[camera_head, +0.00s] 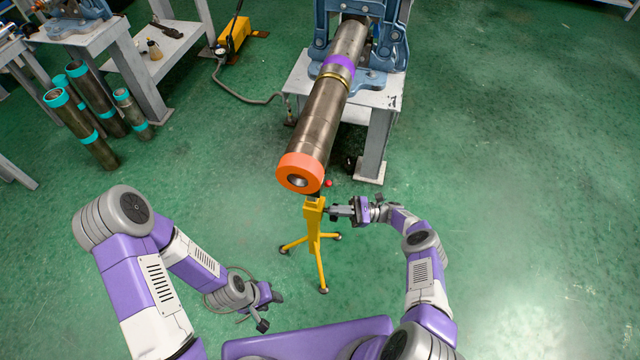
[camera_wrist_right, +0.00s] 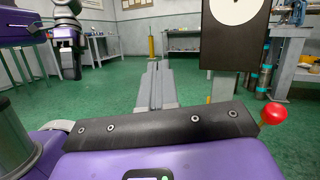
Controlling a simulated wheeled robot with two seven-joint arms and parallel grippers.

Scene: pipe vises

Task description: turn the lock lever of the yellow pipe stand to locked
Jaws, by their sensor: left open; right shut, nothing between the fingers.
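The yellow pipe stand (camera_head: 314,228) stands on its spread legs under the near, orange-banded end of a long pipe (camera_head: 323,118). A red ball knob (camera_head: 328,183), apparently the lock lever's end, shows just right of the stand's top; a red knob also shows in the right wrist view (camera_wrist_right: 273,114). The lever's shaft and its lock position are hard to make out. My right gripper (camera_head: 334,211) is shut and empty, pointing left close beside the stand's upper post, below the knob. Contact cannot be told. My left gripper (camera_head: 271,303) is open and empty, low and left of the stand.
The pipe's far end sits in a blue vise (camera_head: 388,40) on a grey table (camera_head: 379,135). Several teal-banded pipes (camera_head: 92,120) stand at the left. A yellow pump (camera_head: 234,36) with a hose lies behind. The green floor at the right is clear.

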